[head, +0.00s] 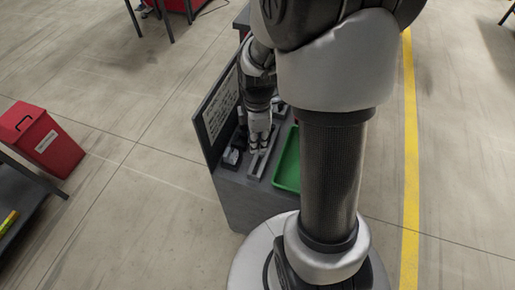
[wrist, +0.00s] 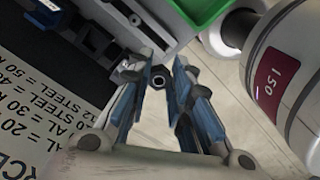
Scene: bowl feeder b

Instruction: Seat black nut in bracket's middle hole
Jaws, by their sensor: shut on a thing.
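My gripper (wrist: 162,62) points toward the top of the wrist view. Its blue-grey fingers are closed around a small black nut (wrist: 158,77), with the nut's round hole facing the camera. In the head view my gripper (head: 259,146) is over the grey bench top, and the nut is too small to make out there. A long grey metal piece (head: 256,168), which may be the bracket, lies just below and beside the gripper. Its holes cannot be made out. I cannot tell the gap between the nut and this piece.
A green tray (head: 287,172) lies right of the grey piece. A dark fixture (head: 232,156) stands to the left. An upright printed board (head: 218,108) edges the bench's left side, close to the gripper. A red bin (head: 45,140) stands on the floor.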

